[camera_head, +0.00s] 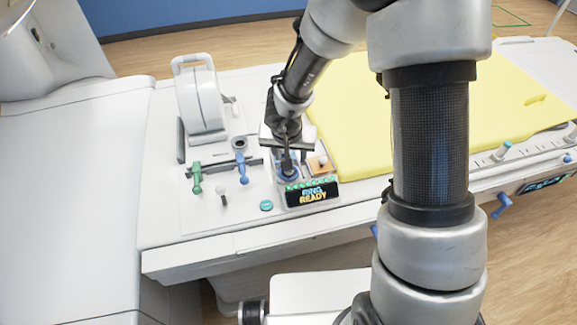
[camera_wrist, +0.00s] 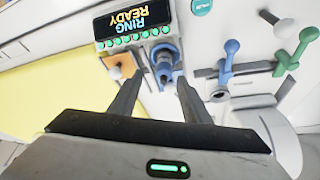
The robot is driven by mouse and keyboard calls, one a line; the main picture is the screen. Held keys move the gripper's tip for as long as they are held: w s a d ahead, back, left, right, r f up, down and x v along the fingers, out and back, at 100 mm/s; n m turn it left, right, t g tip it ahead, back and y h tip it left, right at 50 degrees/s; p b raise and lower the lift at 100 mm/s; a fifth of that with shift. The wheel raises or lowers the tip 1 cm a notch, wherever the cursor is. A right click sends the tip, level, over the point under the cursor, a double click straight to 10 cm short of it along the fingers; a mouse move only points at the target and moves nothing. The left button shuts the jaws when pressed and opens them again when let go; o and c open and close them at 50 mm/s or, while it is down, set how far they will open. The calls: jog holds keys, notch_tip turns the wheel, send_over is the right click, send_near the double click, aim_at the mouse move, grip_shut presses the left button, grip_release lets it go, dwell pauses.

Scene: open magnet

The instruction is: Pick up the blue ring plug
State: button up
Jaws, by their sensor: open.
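The blue ring plug (camera_wrist: 163,66) stands in a socket on a small white console, beside the sign reading "RING READY". In the head view the plug (camera_head: 287,173) is partly hidden by my gripper (camera_head: 287,158), which is just above it. In the wrist view my gripper (camera_wrist: 157,97) is open. Its two dark fingers point toward the plug, one on each side of its near end. I cannot tell whether either finger touches it.
The sign (camera_head: 312,194) stands close in front of the plug. An orange block with a white knob (camera_head: 321,163) is just right of it. A blue lever (camera_head: 241,165) and a green lever (camera_head: 196,178) are to the left. A yellow pad (camera_head: 380,110) covers the table at right.

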jog(key=x, duration=0.2)
jog(key=b+x, duration=0.1)
jog(key=x, duration=0.1)
jog(key=b+x, duration=0.1)
jog(key=x, duration=0.1)
jog(key=shift+w+a+f, duration=0.1)
jog(key=shift+a, duration=0.25)
jog(key=shift+c, duration=0.5)
grip_shut()
